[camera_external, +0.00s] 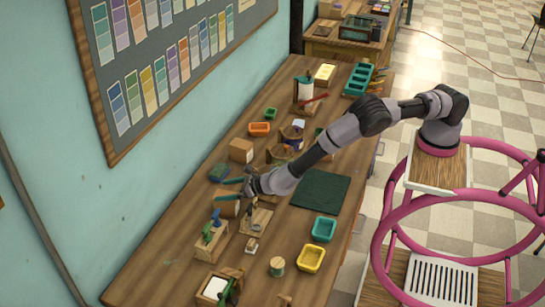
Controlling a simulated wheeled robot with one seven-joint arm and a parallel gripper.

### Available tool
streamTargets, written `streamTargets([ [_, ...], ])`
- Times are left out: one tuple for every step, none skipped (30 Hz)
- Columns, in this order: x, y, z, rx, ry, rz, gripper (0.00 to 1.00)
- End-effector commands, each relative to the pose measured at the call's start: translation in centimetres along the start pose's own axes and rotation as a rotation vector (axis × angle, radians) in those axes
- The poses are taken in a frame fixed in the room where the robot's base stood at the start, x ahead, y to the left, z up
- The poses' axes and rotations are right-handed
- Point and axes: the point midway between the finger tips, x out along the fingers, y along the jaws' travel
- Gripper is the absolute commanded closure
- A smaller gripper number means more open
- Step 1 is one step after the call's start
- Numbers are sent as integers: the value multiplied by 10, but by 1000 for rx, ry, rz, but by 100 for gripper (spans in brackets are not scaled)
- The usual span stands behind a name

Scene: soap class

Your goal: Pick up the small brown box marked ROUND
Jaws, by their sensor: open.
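A small brown cardboard box (241,150) sits on the wooden workbench (165,250) near the wall. A second brown, box-like item (229,208) lies closer, just below and partly behind my gripper (220,191). No lettering can be read on either, so I cannot tell which is marked ROUND. My gripper reaches across the bench toward the wall, with its two teal fingers spread apart and pointing left. The lower finger overlaps the nearer brown item in the picture. I cannot tell whether they touch. Nothing shows held between the fingers.
A dark green mat (320,191) lies right of my gripper. An orange tray (260,129), a teal tray (324,229) and a yellow tray (311,259) stand around it. A wooden tool holder (212,243) is close below. The bench's near left is fairly clear.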

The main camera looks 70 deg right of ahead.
Motion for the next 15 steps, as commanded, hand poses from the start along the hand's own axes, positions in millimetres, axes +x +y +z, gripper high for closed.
streamTargets([
  [3, 0, -6, 0, 0, -1, 0],
  [4, 0, -8, 1, 0, -1, 0],
  [5, 0, -11, 2, -1, -1, 0],
  [6, 0, -14, 2, 0, -1, 0],
  [8, -1, -18, 2, 0, -1, 0],
  [10, -1, -24, 1, 1, -2, 0],
  [12, -1, -30, 1, 1, -2, 0],
  [15, -1, -35, 0, 1, -2, 0],
  [17, -1, -42, 1, 1, -2, 0],
  [22, -2, -42, 2, -1, -3, 0],
  [27, -2, -40, 5, -3, -3, 0],
  [33, -1, -39, 4, -2, -3, 0],
  [36, -1, -40, 3, -2, -3, 0],
  [39, -1, -40, 5, -2, -3, 0],
  [42, -1, -40, 3, -1, -3, 0],
])
